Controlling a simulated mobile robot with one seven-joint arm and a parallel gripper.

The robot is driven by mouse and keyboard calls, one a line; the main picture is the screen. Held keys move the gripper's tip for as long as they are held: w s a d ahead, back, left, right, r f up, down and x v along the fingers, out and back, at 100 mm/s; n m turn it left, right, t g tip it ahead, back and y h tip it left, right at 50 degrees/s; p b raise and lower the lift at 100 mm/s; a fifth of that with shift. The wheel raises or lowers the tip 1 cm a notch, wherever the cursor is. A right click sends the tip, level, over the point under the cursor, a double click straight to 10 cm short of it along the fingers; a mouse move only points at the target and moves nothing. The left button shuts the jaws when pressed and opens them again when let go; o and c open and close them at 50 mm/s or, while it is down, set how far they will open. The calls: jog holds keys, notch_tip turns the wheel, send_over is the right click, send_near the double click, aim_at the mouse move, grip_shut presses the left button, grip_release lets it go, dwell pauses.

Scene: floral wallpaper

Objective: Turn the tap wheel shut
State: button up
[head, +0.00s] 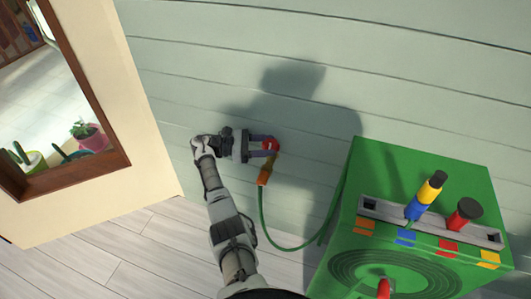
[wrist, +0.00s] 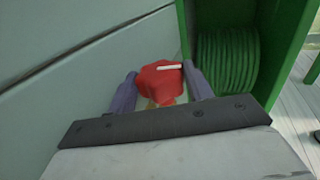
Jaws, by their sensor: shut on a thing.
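The red tap wheel (head: 271,145) is on the tap at the pale green plank wall. In the wrist view the wheel (wrist: 160,78) has a white mark along its top edge. My gripper (head: 265,146) has its two purple fingers on either side of the wheel, shut on it. The wrist view shows one finger at each side of the wheel (wrist: 160,92). The orange and brass tap body (head: 265,174) hangs below the wheel, and a green hose runs down from it. Most of the tap body is hidden in the wrist view.
A green hose-reel box (head: 410,190) stands at the right, with blue-yellow and red-black handles (head: 465,212) in a slot on top. The green hose (head: 285,248) loops between tap and box. A wood-framed opening (head: 75,178) with potted plants is at the left. Plank floor is clear at lower left.

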jog(key=shift+w+d+m+g+b, duration=0.1)
jog(key=shift+m+g+b, duration=0.65)
jog(key=shift+g, duration=0.35)
jog(key=o, duration=1)
jog(key=shift+r+n+t+p, duration=0.2)
jog(key=shift+n+t+p, duration=0.2)
jog(key=shift+p, duration=0.1)
